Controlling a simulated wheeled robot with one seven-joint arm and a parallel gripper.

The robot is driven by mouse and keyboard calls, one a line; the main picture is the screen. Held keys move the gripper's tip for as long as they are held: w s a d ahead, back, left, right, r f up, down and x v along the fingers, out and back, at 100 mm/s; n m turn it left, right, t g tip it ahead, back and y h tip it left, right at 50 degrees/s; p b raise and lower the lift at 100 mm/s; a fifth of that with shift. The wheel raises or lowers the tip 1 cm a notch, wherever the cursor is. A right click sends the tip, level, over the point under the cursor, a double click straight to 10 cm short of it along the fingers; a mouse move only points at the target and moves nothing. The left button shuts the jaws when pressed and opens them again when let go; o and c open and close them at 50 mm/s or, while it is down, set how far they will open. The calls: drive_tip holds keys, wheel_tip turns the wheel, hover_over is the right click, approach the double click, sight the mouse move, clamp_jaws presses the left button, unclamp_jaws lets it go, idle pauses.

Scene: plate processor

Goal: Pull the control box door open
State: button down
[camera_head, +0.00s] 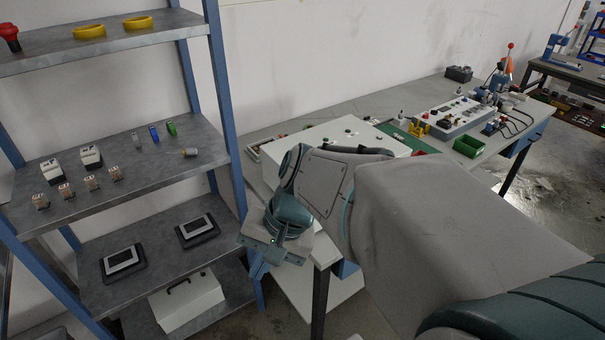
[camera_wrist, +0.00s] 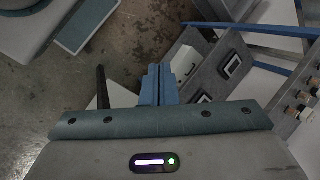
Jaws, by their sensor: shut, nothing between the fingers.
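A large white box (camera_head: 348,134) with several small knobs on its top stands on the workbench, partly hidden behind my arm. A smaller white box (camera_head: 187,302) with a dark handle stands on the lowest shelf. It also shows in the wrist view (camera_wrist: 187,60). I cannot tell for certain which is the control box, and no open door shows on either. My gripper (camera_head: 275,246) is in front of the bench's near left corner, apart from both boxes. In the wrist view its blue fingers (camera_wrist: 158,72) are together with nothing between them, pointing toward the floor.
A blue-framed shelf rack (camera_head: 225,110) with small parts and two dark-framed tablets (camera_head: 198,230) stands left of my gripper. The workbench (camera_head: 262,130) carries a control panel (camera_head: 455,117) and a green bin (camera_head: 469,146) farther right. A dark bench leg (camera_head: 320,300) is close below my gripper.

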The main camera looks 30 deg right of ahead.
drive_tip(key=w+d+f+m+t+y+b, duration=0.65)
drive_tip(key=w+d+m+t+b, duration=0.3)
drive_tip(key=m, duration=0.55)
drive_tip(key=d+f+m+t+h+b, duration=0.2)
drive_tip(key=d+m+t+h, duration=0.4)
drive_tip(key=d, duration=0.5)
drive_tip(key=d+f+m+t+h+b, duration=0.2)
drive_tip(key=d+m+t+h+b, duration=0.15)
drive_tip(key=d+m, duration=0.5)
drive_tip(key=shift+n, duration=0.75)
drive_tip(key=x, duration=0.3)
drive_tip(key=d+p+x, duration=0.1)
drive_tip(key=x, duration=0.5)
drive_tip(key=shift+w+d+r, duration=0.25)
drive_tip(key=shift+r+p, duration=0.15)
drive_tip(key=shift+p, duration=0.25)
